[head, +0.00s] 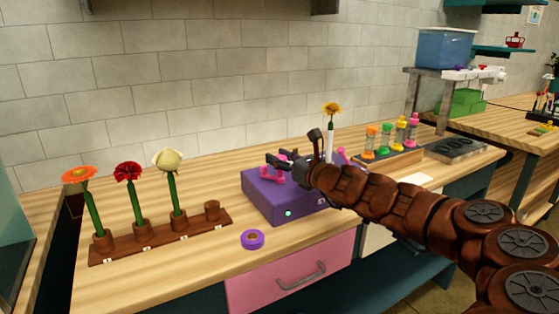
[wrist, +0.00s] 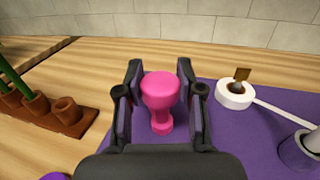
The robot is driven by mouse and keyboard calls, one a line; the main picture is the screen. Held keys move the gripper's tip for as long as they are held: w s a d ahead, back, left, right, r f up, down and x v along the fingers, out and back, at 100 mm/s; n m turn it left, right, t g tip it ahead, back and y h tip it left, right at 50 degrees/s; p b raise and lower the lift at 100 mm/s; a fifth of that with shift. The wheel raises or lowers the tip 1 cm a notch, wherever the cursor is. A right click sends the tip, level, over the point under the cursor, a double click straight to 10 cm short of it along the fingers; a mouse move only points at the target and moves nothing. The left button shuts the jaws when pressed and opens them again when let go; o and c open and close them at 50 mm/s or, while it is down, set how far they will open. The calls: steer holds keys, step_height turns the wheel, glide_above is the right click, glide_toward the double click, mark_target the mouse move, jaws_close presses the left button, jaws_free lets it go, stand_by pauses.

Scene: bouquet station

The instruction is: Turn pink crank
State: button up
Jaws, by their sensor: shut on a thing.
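The pink crank (wrist: 161,92) stands on a purple box (head: 262,201) on the wooden counter. In the wrist view the crank's round knob is between the two dark fingers of my gripper (wrist: 160,95), which is shut on it. In the head view my gripper (head: 283,163) reaches over the box from the right, and a small part of the pink crank (head: 271,177) shows beside it. The box top (wrist: 240,140) also carries a white round piece with a rod (wrist: 234,95). A yellow flower (head: 331,109) stands upright behind my arm.
A brown rack (head: 110,255) at left holds orange, red and cream flowers, with one empty cup (head: 212,210). A purple tape roll (head: 252,239) lies in front of the box. Coloured bottles (head: 385,138) stand in a tray to the right. The counter between rack and box is clear.

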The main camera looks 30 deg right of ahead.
steer(key=shift+d, duration=0.1)
steer(key=o, duration=1.2)
steer(key=shift+c, duration=0.2)
steer(key=shift+s, duration=0.1)
steer(key=s+d, duration=0.2)
steer(key=s, duration=0.9)
steer(key=shift+s, duration=0.35)
